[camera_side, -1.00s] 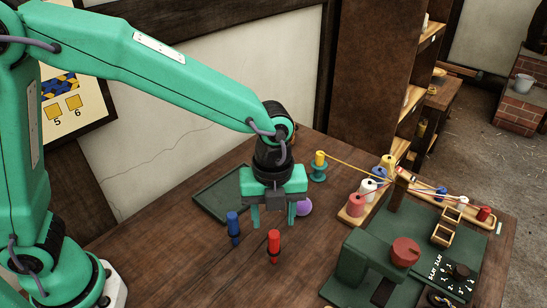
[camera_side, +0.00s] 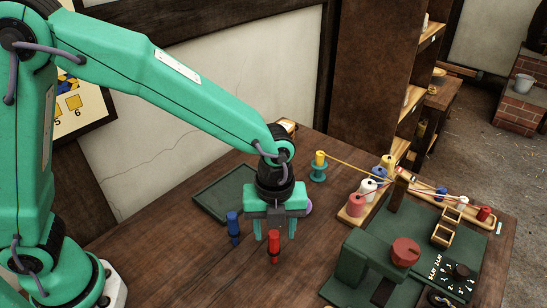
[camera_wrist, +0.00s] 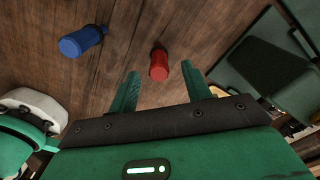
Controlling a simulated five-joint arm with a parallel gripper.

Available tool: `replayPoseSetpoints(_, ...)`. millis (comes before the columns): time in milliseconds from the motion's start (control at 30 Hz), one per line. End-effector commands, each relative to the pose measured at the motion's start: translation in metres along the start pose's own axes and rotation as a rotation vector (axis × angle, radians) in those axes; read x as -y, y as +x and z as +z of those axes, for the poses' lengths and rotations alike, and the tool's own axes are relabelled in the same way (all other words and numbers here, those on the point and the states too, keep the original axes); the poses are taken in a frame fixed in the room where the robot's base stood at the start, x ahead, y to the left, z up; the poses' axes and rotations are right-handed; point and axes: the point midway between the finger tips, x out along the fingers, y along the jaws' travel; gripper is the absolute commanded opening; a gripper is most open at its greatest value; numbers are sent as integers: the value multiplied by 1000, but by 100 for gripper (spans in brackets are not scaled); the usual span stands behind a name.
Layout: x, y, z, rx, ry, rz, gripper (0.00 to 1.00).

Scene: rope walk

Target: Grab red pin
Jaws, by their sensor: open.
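The red pin (camera_side: 274,247) stands upright on the wooden table in the side view. It also shows in the wrist view (camera_wrist: 159,66), just beyond the fingertips and between their lines. The blue pin (camera_side: 233,226) stands to its left; it is at upper left in the wrist view (camera_wrist: 82,41). My gripper (camera_side: 275,235) is open and empty, fingers pointing down, close above or behind the red pin in the side view. In the wrist view my gripper (camera_wrist: 162,72) has its two green fingers apart with nothing between them. I cannot tell the exact gap to the pin.
A dark green tray (camera_side: 212,194) lies behind. A purple ball (camera_side: 309,207) is partly hidden behind my gripper. A yellow spool (camera_side: 320,160) stands farther back. A green machine (camera_side: 356,258) with a red knob and several thread spools fill the right. The front-left table is clear.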

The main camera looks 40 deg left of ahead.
Motion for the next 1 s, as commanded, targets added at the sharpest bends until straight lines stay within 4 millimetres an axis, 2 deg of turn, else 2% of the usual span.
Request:
replayPoseSetpoints(200, -2, 26, 2, -1, -1, 5, 49)
replayPoseSetpoints(400, -1, 41, 1, -1, 0, 2, 49)
replayPoseSetpoints(933, -1, 42, 1, 0, 0, 1, 49)
replayPoseSetpoints(1000, -1, 42, 1, 0, 0, 1, 35)
